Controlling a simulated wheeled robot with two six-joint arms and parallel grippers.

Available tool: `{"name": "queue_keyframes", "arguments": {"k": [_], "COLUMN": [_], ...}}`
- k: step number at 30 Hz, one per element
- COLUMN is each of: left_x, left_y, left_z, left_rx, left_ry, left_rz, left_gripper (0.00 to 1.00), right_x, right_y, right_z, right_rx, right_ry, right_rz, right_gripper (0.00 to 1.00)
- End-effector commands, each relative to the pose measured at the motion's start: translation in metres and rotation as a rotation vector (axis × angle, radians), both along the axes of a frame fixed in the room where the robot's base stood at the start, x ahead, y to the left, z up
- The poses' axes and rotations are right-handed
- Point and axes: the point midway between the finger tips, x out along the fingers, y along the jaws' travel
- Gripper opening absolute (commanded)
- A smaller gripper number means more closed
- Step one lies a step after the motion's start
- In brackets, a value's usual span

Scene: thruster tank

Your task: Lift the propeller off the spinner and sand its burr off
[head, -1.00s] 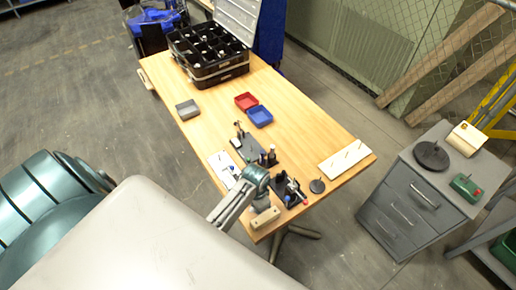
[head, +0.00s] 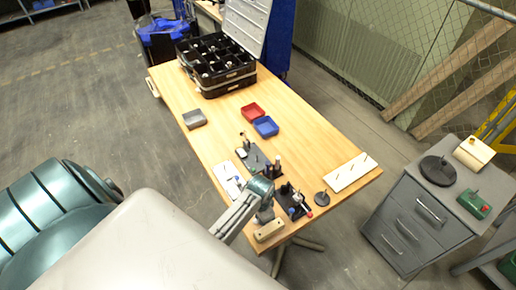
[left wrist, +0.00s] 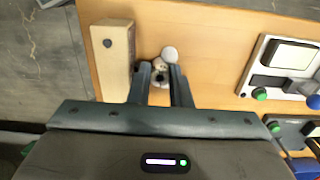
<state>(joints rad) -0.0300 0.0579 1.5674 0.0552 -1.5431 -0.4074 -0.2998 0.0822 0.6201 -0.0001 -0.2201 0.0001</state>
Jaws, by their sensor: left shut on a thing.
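My left gripper (head: 265,215) is low over the front end of the wooden table, just behind a pale wooden block (head: 269,231). In the left wrist view my left gripper (left wrist: 160,75) is shut on a small pale grey piece with rounded lobes (left wrist: 170,54), which looks like the propeller. The fingers hide part of it, and no burr can be made out. The wooden block (left wrist: 112,55) lies close to the left of the fingers there. A dark round base with an upright pin (head: 321,198), possibly the spinner, stands to the right. My right gripper is not in view.
A black fixture with a red knob (head: 293,202) stands right of the gripper. A white board with pegs (head: 350,172) lies at the right edge. Red (head: 253,112) and blue (head: 266,126) trays and a black compartment case (head: 217,65) are farther back.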

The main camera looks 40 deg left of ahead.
Motion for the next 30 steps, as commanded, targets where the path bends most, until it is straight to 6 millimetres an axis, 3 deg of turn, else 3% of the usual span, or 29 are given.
{"name": "queue_keyframes", "arguments": {"k": [30], "left_x": [0.025], "left_y": [-0.010], "left_z": [0.000], "left_rx": [-0.001], "left_ry": [0.000], "left_rz": [0.000], "left_gripper": [0.00], "right_x": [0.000], "right_y": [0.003], "right_z": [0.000], "right_rx": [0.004], "right_ry": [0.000], "right_rz": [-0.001], "right_gripper": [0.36]}}
